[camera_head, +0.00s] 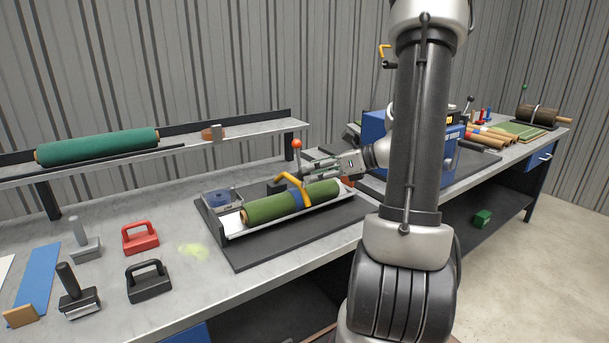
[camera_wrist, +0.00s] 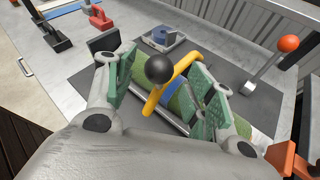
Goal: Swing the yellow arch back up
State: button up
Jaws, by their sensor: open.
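The yellow arch (camera_head: 293,185) is a bent bar lying over the green turf roll (camera_head: 265,208) in its cradle, close to a blue band (camera_head: 297,199) around the roll. In the wrist view the arch (camera_wrist: 177,78) shows between my fingers, with a black ball (camera_wrist: 159,67) near it. Which part the ball belongs to is unclear. My gripper (camera_wrist: 165,80) is open, its green-padded fingers on either side of the arch. No grip on it shows. In the head view my gripper (camera_head: 312,167) is just behind the roll, partly hard to make out.
An orange-knobbed lever (camera_head: 296,145) stands behind the cradle; it also shows at the right of the wrist view (camera_wrist: 287,45). A blue tape roll (camera_head: 218,197) sits in a tray left of the roll. A blue machine (camera_head: 375,132) stands to the right. Red (camera_head: 140,238) and black handled tools lie left.

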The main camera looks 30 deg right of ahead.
jog(key=shift+x, duration=1.85)
jog(key=shift+c, duration=0.4)
jog(key=shift+s, duration=0.1)
grip_shut()
